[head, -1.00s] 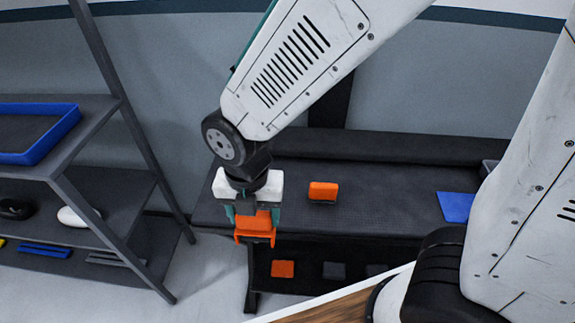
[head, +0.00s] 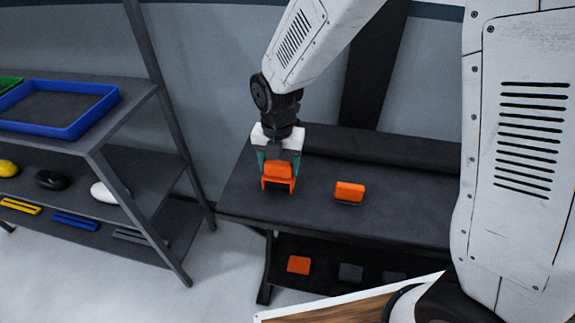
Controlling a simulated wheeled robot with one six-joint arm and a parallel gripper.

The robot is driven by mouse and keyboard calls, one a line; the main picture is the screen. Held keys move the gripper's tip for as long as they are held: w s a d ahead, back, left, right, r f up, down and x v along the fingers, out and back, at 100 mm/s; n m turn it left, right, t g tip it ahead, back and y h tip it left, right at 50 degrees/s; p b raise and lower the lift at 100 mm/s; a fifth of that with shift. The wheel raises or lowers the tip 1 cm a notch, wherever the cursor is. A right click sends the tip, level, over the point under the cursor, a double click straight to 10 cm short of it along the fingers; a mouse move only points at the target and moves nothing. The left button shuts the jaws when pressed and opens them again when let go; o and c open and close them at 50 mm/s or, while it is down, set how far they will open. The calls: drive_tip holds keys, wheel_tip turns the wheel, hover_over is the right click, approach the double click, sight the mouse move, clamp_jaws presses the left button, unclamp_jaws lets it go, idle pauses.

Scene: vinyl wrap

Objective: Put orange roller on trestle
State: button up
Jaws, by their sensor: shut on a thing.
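My gripper (head: 279,165) points down and is shut on the orange roller (head: 279,174), whose forked orange ends hang below the teal fingers. The roller shows against the left end of the dark table (head: 310,205), which looks like the trestle. I cannot tell whether the roller touches the tabletop or hangs just above it. A separate orange block (head: 349,191) with a dark lower edge stands on the table to the right of my gripper.
Under the tabletop lie an orange pad (head: 299,265) and dark pads (head: 350,272). A grey shelf rack (head: 110,145) at left holds a blue tray (head: 98,127), several rounded tools and coloured strips. A wood-topped surface (head: 345,303) is at the bottom. Bare tabletop lies around the block.

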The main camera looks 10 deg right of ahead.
drive_tip(key=shift+f, duration=0.55)
drive_tip(key=shift+f, duration=0.15)
